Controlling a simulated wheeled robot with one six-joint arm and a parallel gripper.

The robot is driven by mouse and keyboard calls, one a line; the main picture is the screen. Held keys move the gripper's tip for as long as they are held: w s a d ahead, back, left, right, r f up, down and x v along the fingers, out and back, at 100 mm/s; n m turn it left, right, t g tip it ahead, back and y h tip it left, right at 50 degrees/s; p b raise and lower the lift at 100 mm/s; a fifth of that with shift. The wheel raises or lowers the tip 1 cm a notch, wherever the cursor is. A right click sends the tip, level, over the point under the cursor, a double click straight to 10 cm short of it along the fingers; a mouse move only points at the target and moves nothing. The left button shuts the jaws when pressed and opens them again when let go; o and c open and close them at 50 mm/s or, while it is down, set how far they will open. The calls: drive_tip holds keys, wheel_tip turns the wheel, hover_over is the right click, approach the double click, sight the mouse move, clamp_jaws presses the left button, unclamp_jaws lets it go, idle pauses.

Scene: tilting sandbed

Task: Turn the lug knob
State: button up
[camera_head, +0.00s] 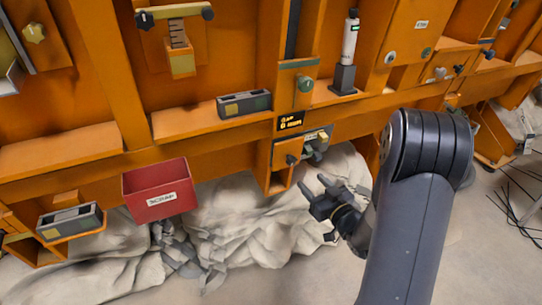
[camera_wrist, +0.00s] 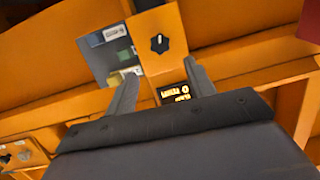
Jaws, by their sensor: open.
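A black knob with a pale pointer mark (camera_wrist: 159,43) sits on an orange plate in the wrist view. It appears as a small dark knob (camera_head: 291,160) below the lit display in the head view. I cannot tell for sure that this is the lug knob, as several other knobs are in view. My gripper (camera_head: 314,186) is open and empty, below and to the right of that knob in the head view. In the wrist view its two fingers (camera_wrist: 160,69) point toward the plate, apart from the knob, which shows just beyond and between the tips.
A lit display (camera_head: 291,121) is above the knob, and a grey panel with fittings (camera_head: 316,147) is right of it. A red scrap bin (camera_head: 160,190) hangs at left. Pale crumpled sheeting (camera_head: 250,215) lies below. Other knobs include a green one (camera_head: 305,84) and a yellow lobed one (camera_head: 34,32).

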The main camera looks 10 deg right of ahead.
sight(293, 162)
drive_tip(key=x, duration=1)
drive_tip(key=shift+w+a+b, duration=0.15)
drive_tip(key=shift+w+b, duration=0.2)
drive_tip(key=shift+b, duration=0.05)
drive_tip(key=c, duration=0.9)
